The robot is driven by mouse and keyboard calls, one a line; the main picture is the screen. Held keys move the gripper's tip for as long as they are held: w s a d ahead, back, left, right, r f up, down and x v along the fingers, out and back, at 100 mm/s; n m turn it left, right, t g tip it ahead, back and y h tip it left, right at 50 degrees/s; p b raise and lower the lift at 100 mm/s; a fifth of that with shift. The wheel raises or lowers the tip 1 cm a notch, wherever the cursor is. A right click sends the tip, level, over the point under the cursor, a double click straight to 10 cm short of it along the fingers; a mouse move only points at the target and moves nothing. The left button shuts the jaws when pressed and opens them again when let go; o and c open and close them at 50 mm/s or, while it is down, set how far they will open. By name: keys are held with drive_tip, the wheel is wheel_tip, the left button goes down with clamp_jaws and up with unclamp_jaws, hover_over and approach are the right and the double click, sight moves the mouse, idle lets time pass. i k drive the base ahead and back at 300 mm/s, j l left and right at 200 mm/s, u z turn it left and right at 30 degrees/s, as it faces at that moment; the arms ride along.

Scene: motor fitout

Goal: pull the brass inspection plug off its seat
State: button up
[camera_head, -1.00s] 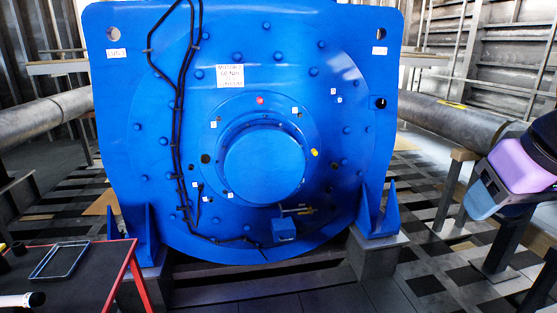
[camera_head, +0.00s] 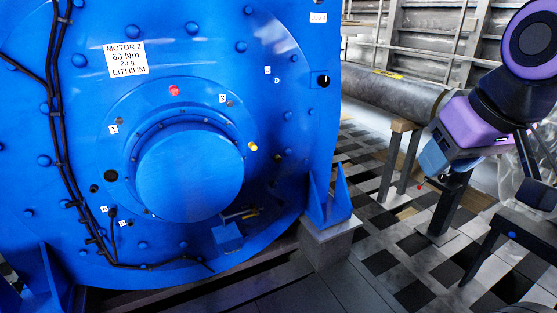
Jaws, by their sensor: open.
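A small yellow, brass-looking plug (camera_head: 252,146) sticks out of the blue motor's face, right of the big round hub (camera_head: 190,172). It looks seated. My gripper (camera_head: 434,181) hangs at the right, at the end of my purple and blue arm. It is open and apart from the motor, well to the right of the plug. Its fingers are small and partly unclear here. Nothing shows between them.
A red plug (camera_head: 174,90) sits above the hub. Black cables (camera_head: 62,150) run down the motor's left side. A blue bracket (camera_head: 327,195) stands on a grey block at lower right. A thick pipe (camera_head: 395,95) on stands lies behind my arm.

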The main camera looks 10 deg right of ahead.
sight(277, 159)
drive_tip(key=i+j, duration=0.1)
drive_tip(key=i, duration=0.65)
drive_tip(key=i+j, duration=0.1)
drive_tip(key=i, duration=0.7)
drive_tip(key=z, duration=1.15)
